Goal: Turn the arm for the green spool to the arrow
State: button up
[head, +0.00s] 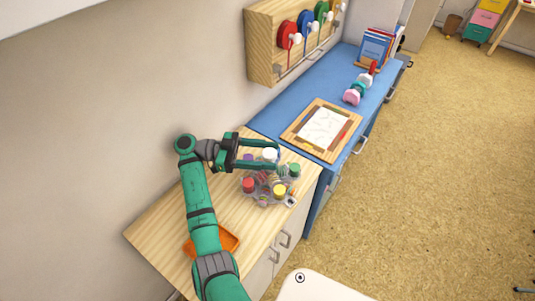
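The green spool (321,12) is on the wooden wall rack (262,62) at the top, between the blue spool (306,25) and an orange-yellow one cut by the frame's top edge. Small white pieces stick out in front of the spools; their exact shape is too small to tell. I cannot make out an arrow.
The clear holder (263,199) stands on the wooden counter (160,233), near an orange tray (228,240) partly behind my arm. The blue counter (265,122) bears a wooden board with paper (322,128), tape rolls (352,97) and books (375,47).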

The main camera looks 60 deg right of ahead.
jog(key=shift+r, duration=0.15)
jog(key=shift+r, duration=0.2)
notch_tip(320, 180, up, 2)
jog(key=shift+r, duration=0.15)
jog(key=s+a+r, duration=0.8)
jog(key=a+r, duration=0.2)
jog(key=a, duration=0.1)
jog(key=shift+s+a, duration=0.15)
